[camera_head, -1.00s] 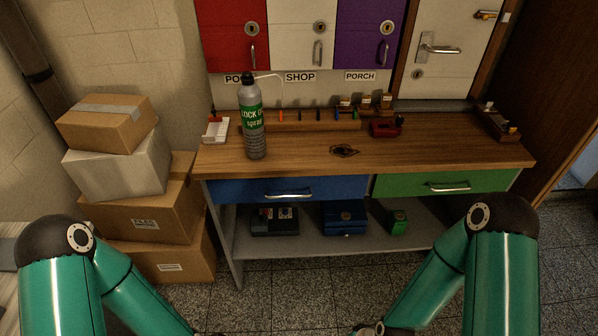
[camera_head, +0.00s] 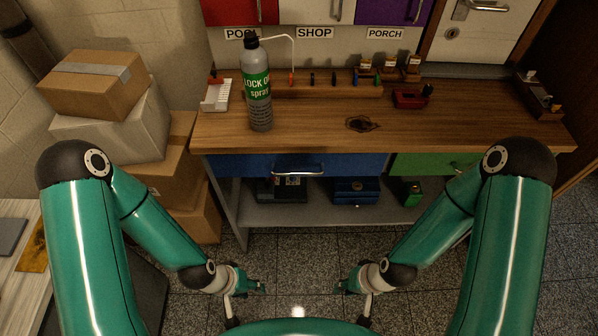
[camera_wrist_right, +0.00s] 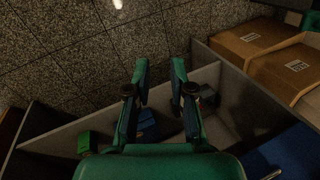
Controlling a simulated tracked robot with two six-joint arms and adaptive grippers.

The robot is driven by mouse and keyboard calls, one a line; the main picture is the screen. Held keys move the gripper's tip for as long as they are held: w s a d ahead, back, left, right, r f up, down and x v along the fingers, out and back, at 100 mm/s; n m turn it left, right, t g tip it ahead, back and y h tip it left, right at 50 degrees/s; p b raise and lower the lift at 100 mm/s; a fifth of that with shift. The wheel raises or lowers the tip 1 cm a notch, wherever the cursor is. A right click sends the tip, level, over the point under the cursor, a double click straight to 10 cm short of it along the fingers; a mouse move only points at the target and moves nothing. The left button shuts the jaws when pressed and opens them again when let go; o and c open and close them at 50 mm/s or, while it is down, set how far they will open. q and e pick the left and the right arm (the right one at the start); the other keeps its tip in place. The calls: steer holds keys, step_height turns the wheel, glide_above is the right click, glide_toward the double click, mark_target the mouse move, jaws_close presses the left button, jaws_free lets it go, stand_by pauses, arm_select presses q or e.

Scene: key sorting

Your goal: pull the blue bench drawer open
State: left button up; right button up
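The blue bench drawer (camera_head: 240,166) is under the left part of the wooden bench top and looks shut. Its silver bar handle (camera_head: 298,170) is on the front. In the right wrist view the blue drawer front (camera_wrist_right: 292,152) shows at the lower right, with part of its handle (camera_wrist_right: 271,173). My left gripper (camera_head: 257,287) is low in front of the bench, short of the drawer; its fingers are too small to judge. My right gripper (camera_head: 341,286) is to its right, also apart from the drawer. In the wrist view its fingers (camera_wrist_right: 159,66) are spread and empty.
A green drawer (camera_head: 430,164) is right of the blue one. A spray bottle (camera_head: 259,95) stands on the bench top (camera_head: 310,128). Stacked cardboard boxes (camera_head: 95,85) stand left of the bench. Blue and green boxes sit on the lower shelf (camera_head: 320,212). The floor in front is clear.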

steer(key=w+f+m+t+b, duration=0.1)
steer(key=w+m+t+b, duration=0.25)
steer(key=w+b, duration=0.6)
steer(key=m+t+y+b, duration=0.2)
steer(key=m+t+b, duration=0.8)
steer(key=b, duration=1.2)
glide_toward(299, 173)
steer(key=s+d+n, duration=0.1)
steer(key=s+d, duration=0.2)
steer(key=s, duration=0.3)
steer(key=shift+t, duration=0.25)
steer(key=p+x, duration=0.1)
steer(key=x, duration=0.4)
steer(key=p+x, duration=0.1)
steer(key=x, duration=0.5)
steer(key=p+x, duration=0.2)
steer(key=x, duration=0.4)
steer(key=shift+s+a+r, duration=0.1)
steer(key=shift+s+a, duration=0.05)
steer(key=shift+a, duration=0.1)
jaws_close()
